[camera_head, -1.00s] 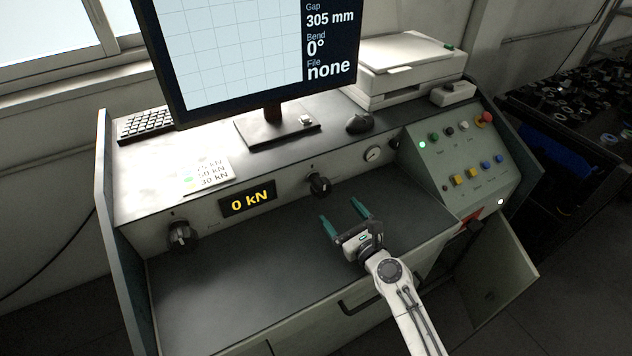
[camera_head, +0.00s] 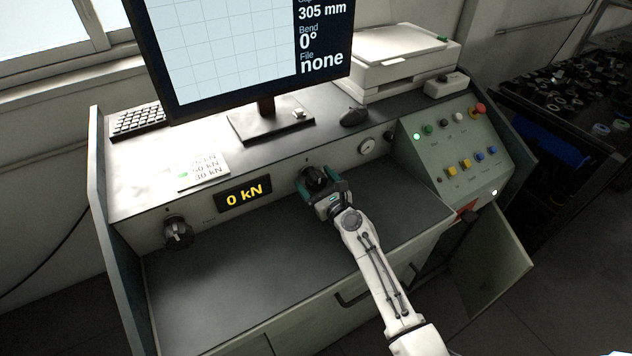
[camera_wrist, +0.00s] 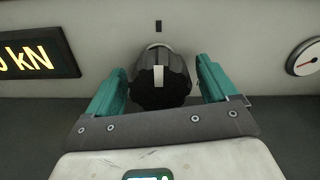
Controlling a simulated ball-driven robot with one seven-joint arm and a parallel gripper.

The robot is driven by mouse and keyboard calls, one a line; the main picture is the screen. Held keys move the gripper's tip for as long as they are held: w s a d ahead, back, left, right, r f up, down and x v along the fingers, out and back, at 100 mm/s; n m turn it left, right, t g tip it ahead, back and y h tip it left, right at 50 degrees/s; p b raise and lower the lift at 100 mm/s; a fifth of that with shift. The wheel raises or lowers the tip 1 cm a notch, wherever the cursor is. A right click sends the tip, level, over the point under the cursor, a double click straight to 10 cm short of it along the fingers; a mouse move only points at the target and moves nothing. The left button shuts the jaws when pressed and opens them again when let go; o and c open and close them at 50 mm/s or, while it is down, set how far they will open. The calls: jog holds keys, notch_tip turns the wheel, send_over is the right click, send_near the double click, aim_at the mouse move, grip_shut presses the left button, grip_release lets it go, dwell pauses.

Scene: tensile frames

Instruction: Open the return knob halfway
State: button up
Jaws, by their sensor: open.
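A black knob (camera_head: 315,179) with a light pointer mark sits on the console's front panel, right of the yellow "0 kN" display (camera_head: 243,193). In the wrist view the knob (camera_wrist: 159,78) stands between my gripper's two teal fingers, its pale mark upright below a small dark tick on the panel. My gripper (camera_head: 322,186) is open around the knob; a gap shows on each side of it in the wrist view (camera_wrist: 160,88). A second black knob (camera_head: 177,233) is at the panel's left end. I cannot read which knob is labelled return.
A round gauge (camera_head: 367,146) is right of the middle knob. A sloped button panel (camera_head: 455,150) stands further right. The monitor (camera_head: 240,55), keyboard (camera_head: 139,119) and mouse (camera_head: 354,116) are on the shelf above. The dark worktop (camera_head: 230,275) below is clear.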

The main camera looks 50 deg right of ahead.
jog(key=c, duration=1)
